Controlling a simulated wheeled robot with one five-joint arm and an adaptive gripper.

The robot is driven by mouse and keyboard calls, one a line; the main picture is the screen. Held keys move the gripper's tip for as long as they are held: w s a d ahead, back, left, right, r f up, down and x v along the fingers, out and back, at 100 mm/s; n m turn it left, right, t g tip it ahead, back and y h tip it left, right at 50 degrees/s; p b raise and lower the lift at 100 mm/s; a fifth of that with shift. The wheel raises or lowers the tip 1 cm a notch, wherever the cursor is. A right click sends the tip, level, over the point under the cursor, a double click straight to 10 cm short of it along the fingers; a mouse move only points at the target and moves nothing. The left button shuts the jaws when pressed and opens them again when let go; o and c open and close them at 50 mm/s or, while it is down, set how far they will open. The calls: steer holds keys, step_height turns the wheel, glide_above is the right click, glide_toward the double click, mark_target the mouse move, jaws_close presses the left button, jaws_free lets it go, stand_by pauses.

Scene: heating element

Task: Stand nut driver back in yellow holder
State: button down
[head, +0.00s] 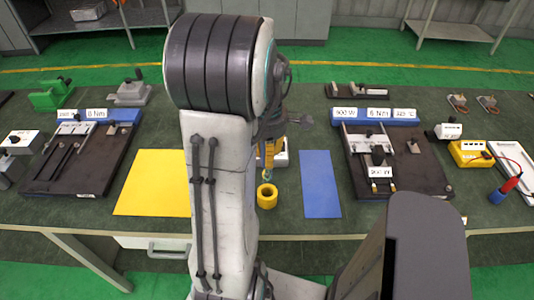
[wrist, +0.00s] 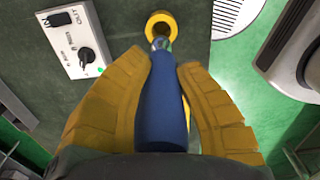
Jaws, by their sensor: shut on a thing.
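The nut driver (wrist: 162,105) has a blue handle and a metal tip in the wrist view. My gripper (wrist: 163,75) has yellow fingers, shut on the blue handle from both sides. The yellow holder (wrist: 161,26) is a round ring with a dark hole, just beyond the driver's tip at the top of the wrist view. The tip overlaps the holder's near rim in the picture; I cannot tell whether it touches or enters it. In the head view the yellow holder (head: 267,195) stands on the table, below my gripper (head: 270,152). My arm hides part of this area.
A yellow mat (head: 152,183) lies left of the holder and a blue mat (head: 320,183) lies right. Dark fixture boards stand at left (head: 75,172) and right (head: 425,170). A white switch box (wrist: 75,42) shows in the wrist view. The table's front edge (head: 100,230) is near.

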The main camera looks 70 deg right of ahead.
steer(key=shift+n, duration=1.3)
steer(key=shift+f+b, duration=2.65)
steer(key=shift+f, duration=0.25)
steer(key=shift+f+b, duration=2.7)
steer(key=shift+f, duration=0.3)
steer(key=c, duration=0.9)
jaws_free()
steer(key=shift+c, duration=0.2)
